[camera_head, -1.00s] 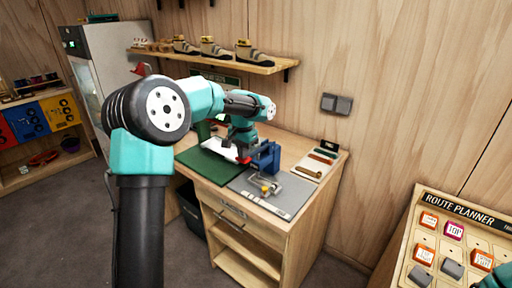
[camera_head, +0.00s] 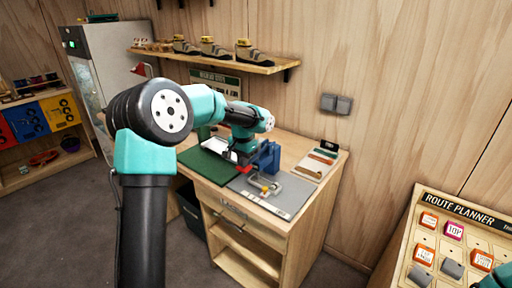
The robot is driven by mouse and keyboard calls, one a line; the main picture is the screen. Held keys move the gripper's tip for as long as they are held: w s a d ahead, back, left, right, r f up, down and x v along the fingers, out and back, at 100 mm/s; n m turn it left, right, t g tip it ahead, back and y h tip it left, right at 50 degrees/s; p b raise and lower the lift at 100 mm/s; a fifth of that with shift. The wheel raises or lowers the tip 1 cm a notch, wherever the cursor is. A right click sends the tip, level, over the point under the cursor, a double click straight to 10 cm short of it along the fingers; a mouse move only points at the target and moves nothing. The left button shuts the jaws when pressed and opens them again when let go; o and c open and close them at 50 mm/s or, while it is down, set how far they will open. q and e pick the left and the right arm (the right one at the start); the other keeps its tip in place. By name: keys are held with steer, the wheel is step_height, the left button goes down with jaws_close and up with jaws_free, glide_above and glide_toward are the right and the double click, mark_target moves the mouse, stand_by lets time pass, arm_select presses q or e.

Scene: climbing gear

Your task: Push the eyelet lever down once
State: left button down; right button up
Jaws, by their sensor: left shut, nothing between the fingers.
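My left gripper (camera_head: 238,157) is shut and empty over the workbench, partly hidden by my own forearm and wrist. A small red part (camera_head: 245,168), which looks like the end of the eyelet lever, shows right at the fingertips and sits low. I cannot tell whether the fingers touch it. The body of the eyelet press is mostly hidden behind my arm. A blue block-like fixture (camera_head: 266,157) stands just right of the gripper. My right gripper is not in view; only a teal bit of my right arm shows at the lower right corner.
The workbench (camera_head: 312,143) carries a green mat (camera_head: 205,166), a grey mat (camera_head: 291,197) with a small metal clamp-like item (camera_head: 266,187), and a tray of coloured strips (camera_head: 320,160). A shoe shelf (camera_head: 205,58) hangs above. A route planner board (camera_head: 455,240) stands right.

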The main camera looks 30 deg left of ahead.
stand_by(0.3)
arm_select(q)
step_height(320, 180, up, 13)
stand_by(1.5)
steer(key=shift+f, duration=0.1)
steer(key=s+a+f+t, duration=0.1)
steer(key=s+a+f, duration=0.2)
steer(key=a+f, duration=0.4)
steer(key=s+d+f+n+t+h, duration=0.1)
steer(key=s+d+f+h, duration=0.15)
steer(key=f, duration=1.35)
steer(key=s+d+f+n, duration=0.1)
steer(key=s+d+f, duration=0.9)
steer(key=f, duration=0.3)
steer(key=s+d+f+n+g+h, duration=0.1)
steer(key=s+d+f+n, duration=0.1)
steer(key=s+d+f, duration=0.9)
step_height(320, 180, down, 2)
steer(key=shift+s, duration=0.5)
